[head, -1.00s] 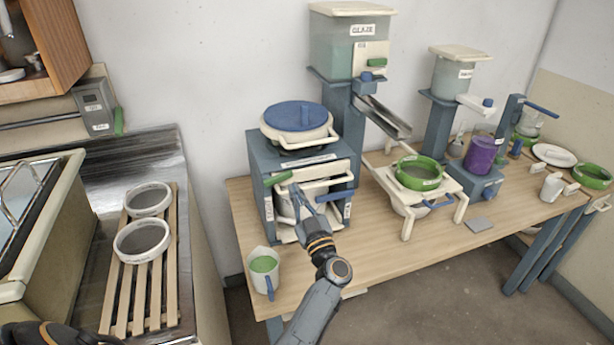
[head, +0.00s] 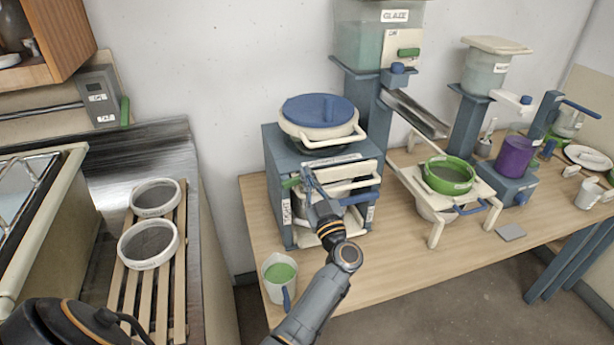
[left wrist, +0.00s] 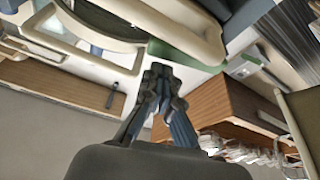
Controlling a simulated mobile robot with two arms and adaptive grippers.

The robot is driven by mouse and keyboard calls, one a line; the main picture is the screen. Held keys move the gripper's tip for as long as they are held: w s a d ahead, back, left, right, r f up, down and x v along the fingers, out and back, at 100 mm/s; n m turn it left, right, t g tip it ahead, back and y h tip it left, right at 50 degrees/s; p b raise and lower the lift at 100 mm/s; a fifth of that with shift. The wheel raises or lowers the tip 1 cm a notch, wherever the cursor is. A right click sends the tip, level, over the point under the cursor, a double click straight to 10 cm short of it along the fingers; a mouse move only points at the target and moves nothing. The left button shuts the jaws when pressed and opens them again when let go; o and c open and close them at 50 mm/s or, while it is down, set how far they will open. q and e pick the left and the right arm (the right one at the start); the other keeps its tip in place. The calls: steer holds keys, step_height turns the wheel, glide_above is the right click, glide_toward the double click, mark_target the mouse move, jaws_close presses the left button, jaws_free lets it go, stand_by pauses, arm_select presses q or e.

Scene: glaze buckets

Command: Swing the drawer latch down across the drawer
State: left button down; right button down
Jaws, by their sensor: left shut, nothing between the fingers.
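The drawer latch is most likely the short green bar (head: 290,183) at the upper left front of the blue-grey cabinet (head: 275,150). It lies about level, pointing left, its right end hidden behind my fingers. The cream drawer front (head: 350,171) with its handle is beside it. My left gripper (head: 308,178) is shut and empty at the latch's right end; I cannot tell if it touches. In the left wrist view the shut fingertips (left wrist: 160,74) are close to the green latch (left wrist: 185,53). My right gripper is not in view.
A blue-lidded pot (head: 320,112) stands on the cabinet. A jug with green contents (head: 279,275) stands at the table's front left. A cream stand with a green-rimmed sieve (head: 449,176) is to the right. Two white sieves (head: 148,243) rest on slats at left.

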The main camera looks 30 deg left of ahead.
arm_select(q)
steer(key=shift+w+a+f, duration=0.1)
steer(key=shift+f, duration=0.15)
steer(key=shift+a, duration=0.15)
steer(key=shift+m+p, duration=0.6)
steer(key=shift+p, duration=0.3)
steer(key=shift+w+f+m+t, duration=0.2)
steer(key=shift+m+t, duration=0.1)
steer(key=shift+m, duration=0.1)
steer(key=shift+f, duration=0.45)
steer(key=shift+d+r, duration=0.1)
steer(key=shift+d, duration=0.1)
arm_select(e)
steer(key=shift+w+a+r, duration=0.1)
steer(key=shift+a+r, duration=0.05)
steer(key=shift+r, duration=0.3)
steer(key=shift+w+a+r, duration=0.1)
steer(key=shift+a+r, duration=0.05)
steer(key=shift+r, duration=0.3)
